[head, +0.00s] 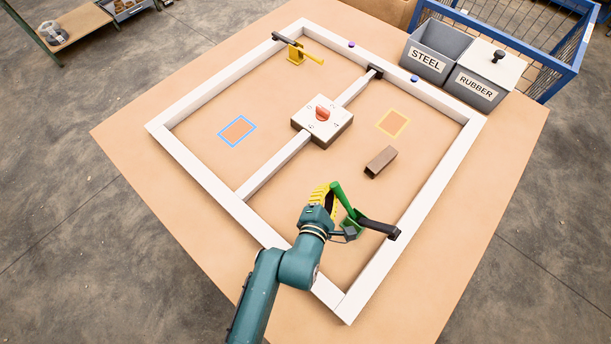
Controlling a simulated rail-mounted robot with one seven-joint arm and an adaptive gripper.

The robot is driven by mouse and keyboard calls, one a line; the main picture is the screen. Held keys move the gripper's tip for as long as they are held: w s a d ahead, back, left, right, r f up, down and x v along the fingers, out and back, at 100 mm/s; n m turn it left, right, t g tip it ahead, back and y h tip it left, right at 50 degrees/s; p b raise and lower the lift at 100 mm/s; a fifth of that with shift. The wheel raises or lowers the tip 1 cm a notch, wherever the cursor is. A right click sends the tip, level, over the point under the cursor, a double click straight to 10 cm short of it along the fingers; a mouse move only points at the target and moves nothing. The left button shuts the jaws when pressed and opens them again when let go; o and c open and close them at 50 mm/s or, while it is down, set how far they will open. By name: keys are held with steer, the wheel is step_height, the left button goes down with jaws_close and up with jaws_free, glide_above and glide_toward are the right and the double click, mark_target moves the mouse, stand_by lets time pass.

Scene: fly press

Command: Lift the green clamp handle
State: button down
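The green clamp (351,226) stands in the near right part of the white frame. Its green handle (341,196) points up and left in the picture from the base. Its black bar (378,228) reaches right to the frame rail. My gripper (331,204) is close against the left side of the green handle. My own wrist hides most of the fingers, so I cannot tell whether they touch the handle or are open or shut. A yellow-and-black striped patch (319,193) shows just left of my gripper.
A yellow clamp (297,54) sits at the far corner. A white box with a red knob (322,114) stands on the middle rail. A brown block (381,161) lies right of it. STEEL (428,62) and RUBBER (477,88) bins stand at the back right.

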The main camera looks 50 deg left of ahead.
steer(key=shift+d+r+p, duration=0.35)
steer(key=shift+p, duration=0.25)
